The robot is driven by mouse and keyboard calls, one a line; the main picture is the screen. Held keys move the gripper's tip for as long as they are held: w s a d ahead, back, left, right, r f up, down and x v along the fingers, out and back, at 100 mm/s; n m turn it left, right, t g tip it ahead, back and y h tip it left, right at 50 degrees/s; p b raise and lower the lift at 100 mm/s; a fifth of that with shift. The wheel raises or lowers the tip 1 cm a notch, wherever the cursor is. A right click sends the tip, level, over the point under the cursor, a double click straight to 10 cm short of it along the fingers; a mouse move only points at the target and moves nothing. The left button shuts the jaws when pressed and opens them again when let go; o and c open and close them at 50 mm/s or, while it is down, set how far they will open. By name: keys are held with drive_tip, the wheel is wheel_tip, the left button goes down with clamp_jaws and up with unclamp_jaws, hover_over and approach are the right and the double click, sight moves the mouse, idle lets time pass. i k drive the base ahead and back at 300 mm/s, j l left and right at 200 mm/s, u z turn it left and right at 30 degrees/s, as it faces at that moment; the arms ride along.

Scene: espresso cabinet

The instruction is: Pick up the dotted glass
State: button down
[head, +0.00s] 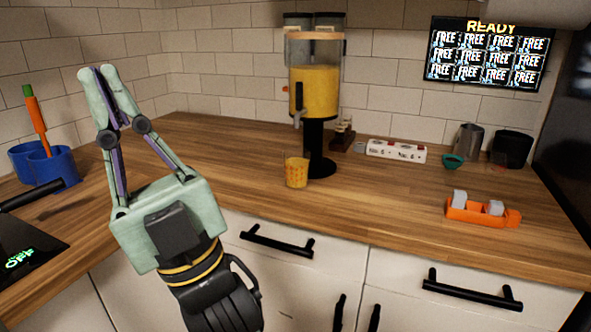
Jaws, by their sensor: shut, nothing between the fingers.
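The dotted glass (297,172) is a small tumbler with an orange-yellow look and a dotted pattern. It stands upright on the wooden counter, in front of the juice dispenser and a little left of its black base. My gripper (98,72) is raised at the left of the head view, pale green with its fingertips together. It is shut and empty, apart from the glass and well to its left. Nothing hides the glass.
The juice dispenser (315,92) stands close behind the glass. A power strip (396,151), a teal bowl (452,161), a metal cup (468,142) and an orange holder (482,212) are to the right. Blue containers (52,166) stand at left. Counter around the glass's front is clear.

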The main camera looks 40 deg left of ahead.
sight(297, 160)
drive_tip(key=i+l+u, duration=0.5)
drive_tip(key=l+u, duration=0.25)
drive_tip(key=i+l+u, duration=0.15)
drive_tip(key=l+u, duration=0.2)
